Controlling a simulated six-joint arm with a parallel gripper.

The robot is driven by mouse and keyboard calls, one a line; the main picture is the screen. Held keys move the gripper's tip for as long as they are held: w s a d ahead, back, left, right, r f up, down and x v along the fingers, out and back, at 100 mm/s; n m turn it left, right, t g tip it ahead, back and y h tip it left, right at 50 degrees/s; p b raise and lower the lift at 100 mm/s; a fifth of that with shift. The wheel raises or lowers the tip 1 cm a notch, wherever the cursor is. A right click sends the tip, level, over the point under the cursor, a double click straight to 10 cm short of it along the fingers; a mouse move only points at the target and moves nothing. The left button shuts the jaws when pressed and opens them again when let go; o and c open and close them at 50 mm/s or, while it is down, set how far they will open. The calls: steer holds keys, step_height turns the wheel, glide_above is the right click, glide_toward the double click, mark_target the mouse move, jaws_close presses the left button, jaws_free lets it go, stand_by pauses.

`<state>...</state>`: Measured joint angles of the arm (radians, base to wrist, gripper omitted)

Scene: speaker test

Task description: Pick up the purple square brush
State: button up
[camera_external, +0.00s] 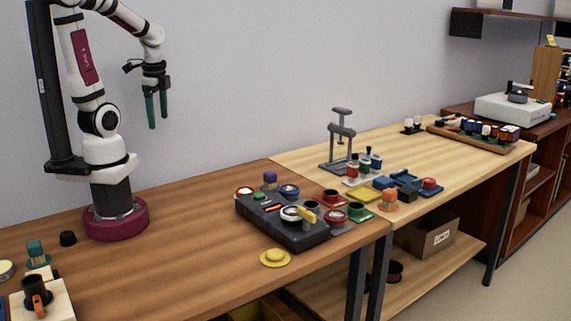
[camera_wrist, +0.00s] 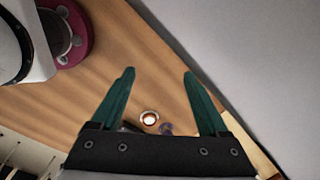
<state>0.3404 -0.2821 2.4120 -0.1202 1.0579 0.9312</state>
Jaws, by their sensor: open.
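A small purple block-shaped item (camera_external: 270,178), which looks like the purple square brush, stands at the back edge of the dark box on the brown table. In the wrist view a small purplish thing (camera_wrist: 166,129) shows low between my fingers, partly cut off by the gripper body; it looks like the same item. My gripper (camera_external: 157,108) has green fingers pointing down and hangs well above the table, left of the purple item. The fingers are apart and nothing is between their tips in the wrist view (camera_wrist: 158,75).
The dark box (camera_external: 300,232) carries several knobs and round items. A white-rimmed round item (camera_external: 243,192) is close left of the purple one; it also shows in the wrist view (camera_wrist: 149,117). A yellow disc (camera_external: 275,258) lies in front. The table's left middle is clear.

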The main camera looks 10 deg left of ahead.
steer(key=w+d+f+m+h, duration=0.1)
steer(key=w+d+m, duration=0.2)
steer(key=d+m, duration=0.5)
steer(key=m+t+h, duration=0.1)
steer(key=m+h, duration=0.2)
steer(key=m, duration=1.5)
glide_toward(269, 173)
steer(key=x, duration=1.1)
steer(key=shift+w+f, duration=0.1)
steer(key=shift+f, duration=0.1)
jaws_close()
